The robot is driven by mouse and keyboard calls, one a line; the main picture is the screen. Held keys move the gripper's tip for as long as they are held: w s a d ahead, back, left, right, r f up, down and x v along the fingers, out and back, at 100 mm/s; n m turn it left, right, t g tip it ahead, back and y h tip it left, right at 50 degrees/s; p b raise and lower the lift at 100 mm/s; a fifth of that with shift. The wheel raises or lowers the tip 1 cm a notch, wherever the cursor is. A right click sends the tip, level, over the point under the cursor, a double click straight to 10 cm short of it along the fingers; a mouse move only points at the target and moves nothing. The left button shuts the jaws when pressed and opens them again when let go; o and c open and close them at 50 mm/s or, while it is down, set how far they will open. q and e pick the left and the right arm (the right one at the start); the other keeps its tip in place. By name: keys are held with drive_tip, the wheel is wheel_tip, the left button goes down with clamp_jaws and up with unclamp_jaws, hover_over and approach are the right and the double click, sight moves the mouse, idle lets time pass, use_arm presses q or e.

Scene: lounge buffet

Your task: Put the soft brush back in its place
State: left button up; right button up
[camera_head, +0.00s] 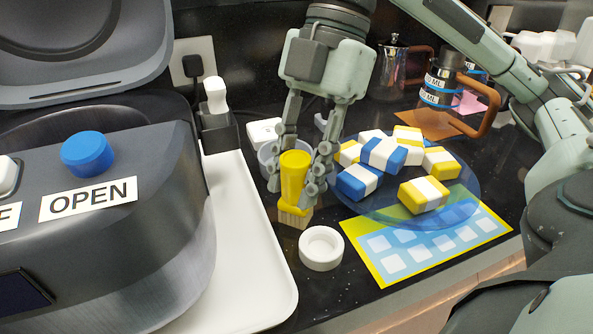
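The soft brush, with a yellow handle (294,178) and pale tan bristles, stands upright, bristles down, near the middle of the counter. My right gripper (298,182) comes down from above with its fingers on both sides of the yellow handle and appears shut on it. I cannot tell if the bristles touch the counter. A grey round cup (266,157) behind the brush is partly hidden by the fingers. A black holder (217,132) with a white-handled tool in it stands to the left. My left gripper is not in view.
A white tray (245,245) and a grey machine with a blue knob (87,154) fill the left. A white ring (321,247) lies in front of the brush. A blue plate (455,207) of coloured blocks and a printed mat (388,268) lie right. Jugs (437,88) stand behind.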

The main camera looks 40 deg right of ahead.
drive_tip(key=o, duration=0.4)
drive_tip(key=shift+c, duration=0.2)
drive_tip(key=shift+r, duration=0.35)
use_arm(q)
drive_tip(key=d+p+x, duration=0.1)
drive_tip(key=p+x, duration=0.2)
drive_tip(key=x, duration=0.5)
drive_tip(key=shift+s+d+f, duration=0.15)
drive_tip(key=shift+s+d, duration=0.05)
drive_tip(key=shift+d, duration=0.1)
use_arm(e)
drive_tip(key=s+v, duration=0.1)
drive_tip(key=v, duration=1)
drive_tip(key=shift+w+d+r, duration=0.2)
drive_tip(key=shift+w+r, duration=0.05)
drive_tip(key=shift+w, duration=0.25)
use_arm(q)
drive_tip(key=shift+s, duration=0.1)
